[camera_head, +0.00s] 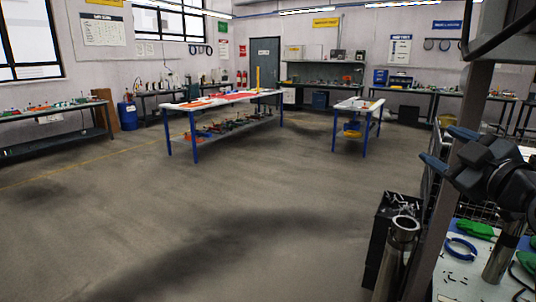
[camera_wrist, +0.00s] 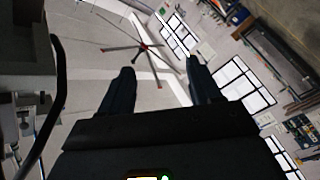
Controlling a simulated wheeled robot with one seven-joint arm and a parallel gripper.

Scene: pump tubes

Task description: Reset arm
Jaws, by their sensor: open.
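My gripper (camera_head: 447,148) is at the right of the head view, raised above a bench and beside a grey upright post. Its two dark blue fingers point left and stand apart. In the wrist view the gripper (camera_wrist: 160,72) is also open, with nothing between its fingers. The wrist camera looks toward the ceiling, windows and a red-tipped fan.
The bench (camera_head: 455,275) holds a blue ring-shaped tool (camera_head: 461,248) and green items (camera_head: 474,229). A black bin (camera_head: 377,245) with small metal parts stands beside it. The grey post (camera_head: 445,205) rises close to my gripper. Open floor (camera_head: 200,220) lies left; blue-legged tables (camera_head: 192,140) stand farther back.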

